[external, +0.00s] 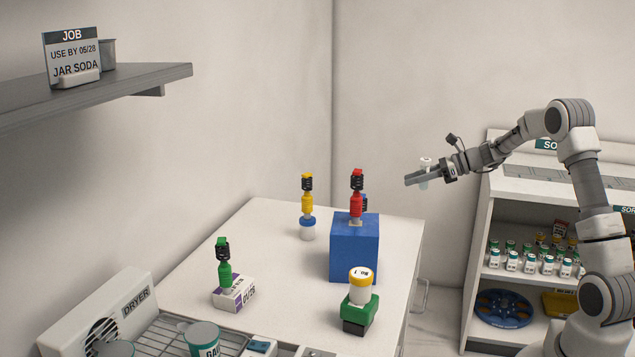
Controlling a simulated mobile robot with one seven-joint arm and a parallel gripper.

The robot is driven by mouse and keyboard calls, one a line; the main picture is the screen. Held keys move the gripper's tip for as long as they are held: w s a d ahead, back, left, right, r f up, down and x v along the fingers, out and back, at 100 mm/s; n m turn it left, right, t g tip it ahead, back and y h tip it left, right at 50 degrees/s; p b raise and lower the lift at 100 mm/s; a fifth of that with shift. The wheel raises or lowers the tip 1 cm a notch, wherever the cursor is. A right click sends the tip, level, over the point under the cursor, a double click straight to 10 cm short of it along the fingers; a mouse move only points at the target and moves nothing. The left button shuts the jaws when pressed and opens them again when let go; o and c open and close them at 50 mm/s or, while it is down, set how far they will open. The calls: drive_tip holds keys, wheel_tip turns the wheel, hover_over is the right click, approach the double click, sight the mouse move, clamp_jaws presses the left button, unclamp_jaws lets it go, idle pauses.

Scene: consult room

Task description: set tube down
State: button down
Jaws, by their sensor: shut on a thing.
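My gripper (416,179) is shut on a small pale tube (426,163) with a white cap. The tube stands roughly upright between the fingers, its cap above them and a short pale end below. My gripper holds it in the air, to the right of and higher than the blue block (354,250). The white table (270,235) is below and to the left. My fingers hide the middle of the tube.
A red-topped stack (356,197) stands on the blue block. A yellow-topped stack (307,203), a green stack (224,265) on a box, and a yellow-lidded jar (361,286) on a green block also stand there. A dryer (125,305) is front left; shelves (510,265) are right.

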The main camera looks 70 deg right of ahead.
drive_tip(key=s+a, duration=0.1)
drive_tip(key=s, duration=0.2)
drive_tip(key=b, duration=0.3)
hover_over(384, 229)
drive_tip(key=shift+n+y, duration=0.3)
drive_tip(key=shift+y, duration=0.1)
wheel_tip(384, 229, down, 7)
drive_tip(key=shift+f, duration=1.95)
drive_tip(key=shift+f+b, duration=0.1)
drive_tip(key=shift+b, duration=0.2)
drive_tip(key=shift+f, duration=0.15)
drive_tip(key=c, duration=0.6)
unclamp_jaws()
